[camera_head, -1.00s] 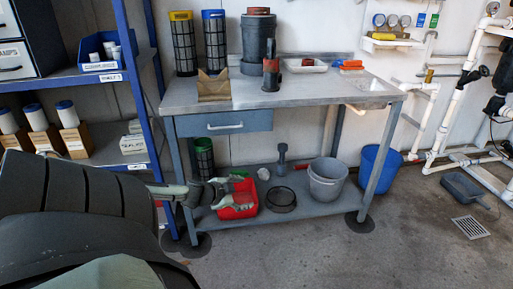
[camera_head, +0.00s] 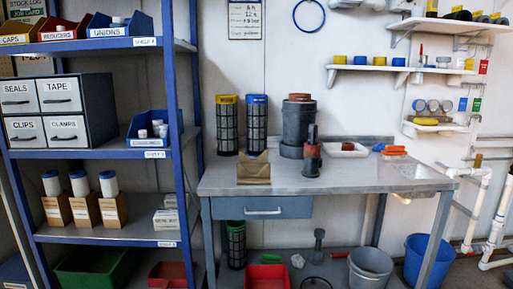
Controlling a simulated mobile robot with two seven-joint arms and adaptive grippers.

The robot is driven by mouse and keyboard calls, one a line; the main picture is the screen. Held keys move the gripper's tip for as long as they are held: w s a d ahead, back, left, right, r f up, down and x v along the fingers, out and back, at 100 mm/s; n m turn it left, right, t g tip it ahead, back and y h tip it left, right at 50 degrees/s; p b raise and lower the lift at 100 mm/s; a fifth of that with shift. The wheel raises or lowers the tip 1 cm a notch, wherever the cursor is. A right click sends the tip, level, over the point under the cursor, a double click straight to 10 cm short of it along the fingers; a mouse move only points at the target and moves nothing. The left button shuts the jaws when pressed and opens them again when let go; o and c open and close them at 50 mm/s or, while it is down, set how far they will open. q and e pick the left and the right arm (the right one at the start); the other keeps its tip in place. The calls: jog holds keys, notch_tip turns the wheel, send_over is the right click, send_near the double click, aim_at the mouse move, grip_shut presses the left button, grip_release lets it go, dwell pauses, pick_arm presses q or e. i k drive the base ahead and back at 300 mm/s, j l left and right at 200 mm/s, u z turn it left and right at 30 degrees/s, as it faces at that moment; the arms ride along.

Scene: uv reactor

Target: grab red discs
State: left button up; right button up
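I cannot make out any red disc for certain. A dark grey canister (camera_head: 299,128) with a reddish-brown top stands at the back of the workbench (camera_head: 350,178). A smaller dark fitting (camera_head: 312,158) with a reddish-brown upper part stands in front of it. A white tray (camera_head: 347,150) to their right holds something small and reddish, too small to identify. An orange-red item (camera_head: 394,150) lies right of the tray. Neither of my grippers is in view.
Two black mesh cartridges, one yellow-topped (camera_head: 228,125) and one blue-topped (camera_head: 257,125), stand behind a brown cardboard piece (camera_head: 253,169). Blue shelving (camera_head: 187,110) borders the bench's left. Below are a red bin (camera_head: 267,278) and grey bucket (camera_head: 370,267). The bench's front is mostly clear.

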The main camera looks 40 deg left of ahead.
aim_at(310, 151)
jog(key=i+j+u, duration=0.3)
jog(key=i+u, duration=0.15)
jog(key=i, duration=0.15)
jog(key=i+j+u, duration=0.1)
jog(key=i+u, duration=0.4)
jog(key=i, duration=0.4)
jog(key=l+u, duration=0.1)
jog(key=u, duration=0.35)
jog(key=l+u, duration=0.1)
jog(key=u, duration=0.85)
jog(key=k+l+u, duration=0.65)
jog(key=k+u, duration=0.15)
jog(key=u, duration=0.15)
